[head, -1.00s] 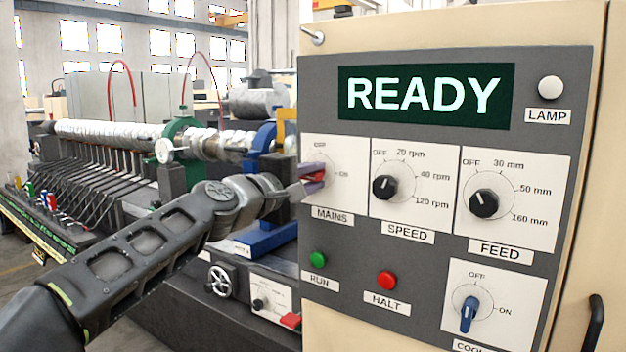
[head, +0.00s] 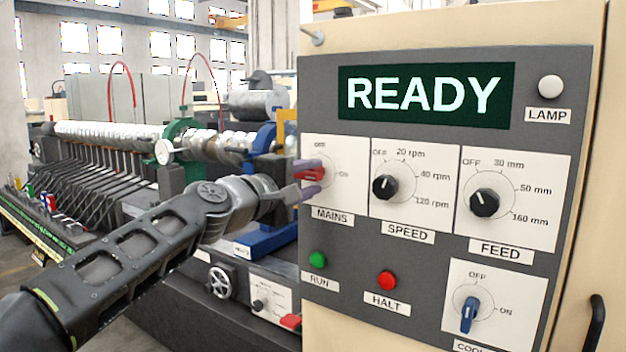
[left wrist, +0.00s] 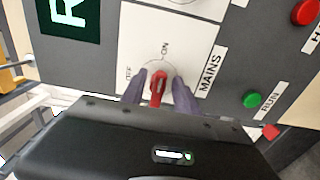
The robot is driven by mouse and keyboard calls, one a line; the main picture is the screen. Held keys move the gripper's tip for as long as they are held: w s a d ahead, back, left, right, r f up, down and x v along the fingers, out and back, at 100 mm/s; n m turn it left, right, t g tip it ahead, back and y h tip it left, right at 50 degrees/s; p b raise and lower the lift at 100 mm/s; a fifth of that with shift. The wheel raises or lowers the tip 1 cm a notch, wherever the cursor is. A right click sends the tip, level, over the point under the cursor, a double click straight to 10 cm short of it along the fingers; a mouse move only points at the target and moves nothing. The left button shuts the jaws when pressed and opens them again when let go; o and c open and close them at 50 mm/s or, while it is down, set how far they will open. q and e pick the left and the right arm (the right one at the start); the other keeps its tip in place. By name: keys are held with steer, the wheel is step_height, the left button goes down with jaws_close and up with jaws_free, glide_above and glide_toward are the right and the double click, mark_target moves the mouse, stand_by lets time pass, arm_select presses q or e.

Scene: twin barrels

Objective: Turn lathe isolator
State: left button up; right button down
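The red MAINS isolator handle (head: 309,170) is on a white plate at the left of the lathe's grey control panel. In the left wrist view the handle (left wrist: 158,88) lies in line with the ON mark, with OFF off to the side. My left gripper (head: 314,181) is at the handle. Its purple fingers stand on either side of the handle, with gaps in the left wrist view, so it looks open around it. The display (head: 427,96) reads READY. My right gripper is not in view.
SPEED knob (head: 385,187) and FEED knob (head: 484,203) are to the right of MAINS. The green RUN button (head: 317,260), red HALT button (head: 387,280) and blue lower switch (head: 468,314) are below. The lathe (head: 110,135) stands behind my left arm.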

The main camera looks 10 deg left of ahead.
arm_select(q)
steer(key=b+v, duration=0.1)
steer(key=v, duration=0.5)
steer(key=shift+s+b, duration=0.3)
steer(key=shift+a, duration=0.1)
